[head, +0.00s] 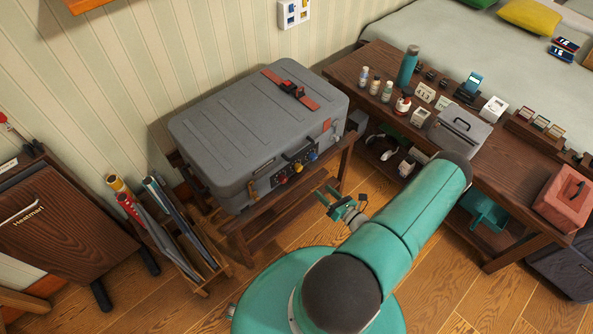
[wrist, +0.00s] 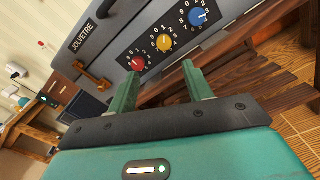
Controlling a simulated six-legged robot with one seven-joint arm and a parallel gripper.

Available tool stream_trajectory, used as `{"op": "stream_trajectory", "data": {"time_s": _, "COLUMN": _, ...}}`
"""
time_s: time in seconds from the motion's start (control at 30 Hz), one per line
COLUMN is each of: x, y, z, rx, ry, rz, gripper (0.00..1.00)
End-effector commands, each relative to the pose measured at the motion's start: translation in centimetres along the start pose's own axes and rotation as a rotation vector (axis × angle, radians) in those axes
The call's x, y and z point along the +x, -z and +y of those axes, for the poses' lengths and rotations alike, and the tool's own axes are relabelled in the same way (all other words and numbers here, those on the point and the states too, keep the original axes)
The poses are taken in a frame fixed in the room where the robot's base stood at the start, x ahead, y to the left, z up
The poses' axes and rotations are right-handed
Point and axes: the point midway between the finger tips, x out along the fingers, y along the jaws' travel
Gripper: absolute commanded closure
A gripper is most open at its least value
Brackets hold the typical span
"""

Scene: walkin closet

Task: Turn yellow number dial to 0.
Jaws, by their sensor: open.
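The yellow number dial (head: 298,167) is the middle one of three on the dark panel on the front of a grey suitcase. In the wrist view the yellow dial (wrist: 164,42) has white digits around it; its exact setting is too small to read. A red dial (wrist: 138,63) is to its left and a blue dial (wrist: 197,16) to its right. My gripper (head: 328,199) is open and empty, in front of the suitcase and apart from the panel. In the wrist view my gripper's fingertips (wrist: 160,72) point toward the panel, with the yellow dial beyond the gap between them.
The grey suitcase (head: 235,115) lies on a wooden rack (head: 265,222). A dark wooden table (head: 515,160) with bottles and boxes stands to the right. A holder with rolled tubes (head: 168,225) is at the left. Some wood floor (head: 420,270) is clear.

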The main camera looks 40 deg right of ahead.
Motion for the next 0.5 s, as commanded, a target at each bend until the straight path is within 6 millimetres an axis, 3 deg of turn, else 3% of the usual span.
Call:
{"op": "stream_trajectory", "data": {"time_s": 0.1, "x": -0.3, "y": 0.5, "z": -0.4, "rx": 0.018, "ry": 0.029, "rz": -0.018, "gripper": 0.5}}
{"op": "stream_trajectory", "data": {"time_s": 0.23, "x": 0.8, "y": 0.4, "z": -0.5, "rx": 0.018, "ry": 0.031, "rz": -0.02, "gripper": 0.5}}
{"op": "stream_trajectory", "data": {"time_s": 0.5, "x": 5.7, "y": 0.3, "z": -0.6, "rx": 0.017, "ry": 0.03, "rz": -0.02, "gripper": 0.5}}
